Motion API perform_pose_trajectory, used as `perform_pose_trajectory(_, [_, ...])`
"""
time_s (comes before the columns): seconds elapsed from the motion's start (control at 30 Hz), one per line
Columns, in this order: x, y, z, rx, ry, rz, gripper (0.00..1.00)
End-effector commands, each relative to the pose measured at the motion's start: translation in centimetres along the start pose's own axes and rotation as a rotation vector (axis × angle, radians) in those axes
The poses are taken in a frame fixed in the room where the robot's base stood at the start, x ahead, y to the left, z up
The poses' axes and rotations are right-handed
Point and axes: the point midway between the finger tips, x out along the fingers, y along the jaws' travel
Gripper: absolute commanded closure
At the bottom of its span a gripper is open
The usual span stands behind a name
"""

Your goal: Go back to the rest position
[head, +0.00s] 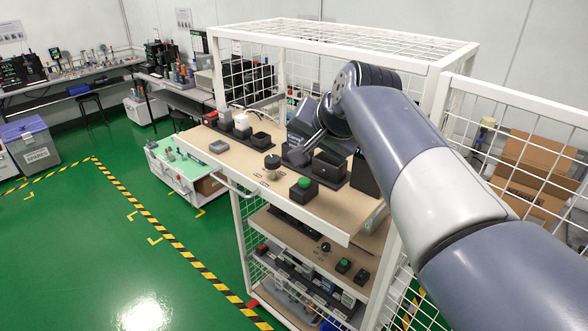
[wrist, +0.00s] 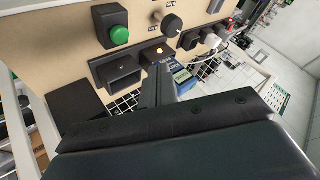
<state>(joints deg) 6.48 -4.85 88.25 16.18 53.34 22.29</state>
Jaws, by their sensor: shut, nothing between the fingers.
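My gripper (head: 303,153) is above the top board of the white caged cart, near the dark open bins. In the wrist view its fingers (wrist: 157,78) are together, with nothing between them. The tan board (head: 222,166) carries a green push button on a black box (head: 303,189), which also shows in the wrist view (wrist: 118,36). A black rotary knob (head: 272,162) sits left of the button and also shows in the wrist view (wrist: 172,25). My arm reaches in from the right and hides part of the cart's back.
A dark open bin (head: 330,165) is close to my gripper. Wire mesh and white frame bars (head: 340,40) stand behind and above the board. Lower shelves (head: 300,235) hold more parts. Workbenches (head: 70,85) line the far left. The green floor (head: 80,240) at left is open.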

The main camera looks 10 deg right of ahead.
Motion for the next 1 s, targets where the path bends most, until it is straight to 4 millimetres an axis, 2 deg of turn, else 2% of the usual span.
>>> perform_pose_trajectory(0.37, [0.2,0.2,0.2,0.0,0.0,0.0,1.0])
perform_pose_trajectory(0.67, [1.9,1.4,1.4,0.0,-0.001,0.0,1.0])
perform_pose_trajectory(0.73, [0.7,0.5,0.5,0.0,0.001,-0.001,1.0])
perform_pose_trajectory(1.0, [-1.6,-1.2,-1.1,0.0,0.0,0.0,1.0])
